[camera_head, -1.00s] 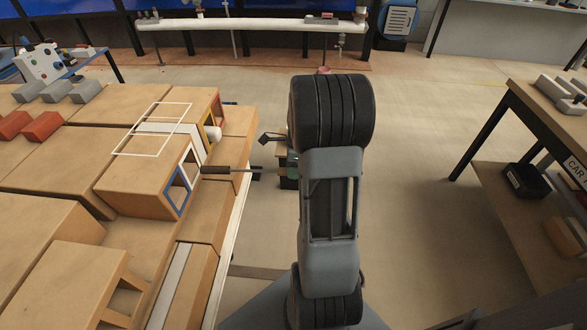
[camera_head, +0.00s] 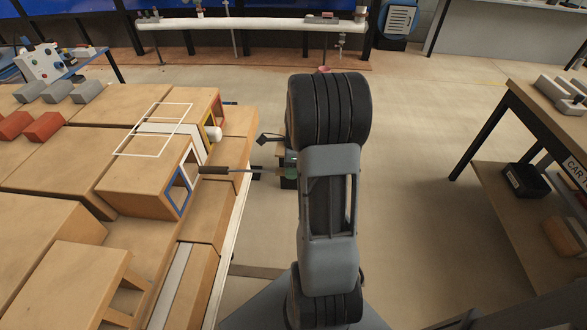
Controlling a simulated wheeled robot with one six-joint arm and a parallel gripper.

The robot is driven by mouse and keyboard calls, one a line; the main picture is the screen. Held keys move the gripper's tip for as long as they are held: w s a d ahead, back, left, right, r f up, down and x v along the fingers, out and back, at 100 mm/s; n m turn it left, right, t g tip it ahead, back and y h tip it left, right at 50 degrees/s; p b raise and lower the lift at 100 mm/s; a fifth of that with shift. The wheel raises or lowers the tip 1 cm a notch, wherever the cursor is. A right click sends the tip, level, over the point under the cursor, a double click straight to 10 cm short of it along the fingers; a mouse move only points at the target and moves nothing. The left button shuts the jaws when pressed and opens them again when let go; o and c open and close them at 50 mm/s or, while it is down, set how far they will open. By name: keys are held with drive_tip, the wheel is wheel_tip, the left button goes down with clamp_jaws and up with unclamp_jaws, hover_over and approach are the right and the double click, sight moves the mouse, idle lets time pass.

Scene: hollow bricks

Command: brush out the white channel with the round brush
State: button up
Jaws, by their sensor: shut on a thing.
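The round brush (camera_head: 213,170) has a dark cylindrical head and a thin shaft, and lies level, pointing left. My gripper (camera_head: 262,170), partly hidden behind my arm, is shut on its right end. The hollow brick (camera_head: 145,172) on the left bench has coloured frames on its right face. The white channel's frame (camera_head: 193,159) shows beside a blue frame (camera_head: 178,191). The brush tip is right by the white frame's edge; I cannot tell whether it touches or has entered. The channel's inside is hidden.
A brick behind has a yellow frame (camera_head: 213,122) and a red frame (camera_head: 218,105), with a white cylinder (camera_head: 213,134) near them. A white rectangular outline (camera_head: 155,128) shows over the bricks. Open floor (camera_head: 420,190) separates the left bench from the right table (camera_head: 550,110).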

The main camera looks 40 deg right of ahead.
drive_tip(key=w+a+p, duration=0.1)
drive_tip(key=w+a, duration=0.3)
drive_tip(key=shift+w+a, duration=0.2)
drive_tip(key=shift+a, duration=0.1)
idle(0.7)
idle(0.4)
drive_tip(key=w+a+p, duration=0.2)
drive_tip(key=w+a, duration=0.4)
idle(0.8)
drive_tip(key=shift+s, duration=0.15)
drive_tip(key=s+d+p, duration=0.1)
drive_tip(key=s+d, duration=0.4)
drive_tip(key=d, duration=0.1)
drive_tip(key=shift+s, duration=0.35)
idle(0.6)
drive_tip(key=shift+r, duration=0.1)
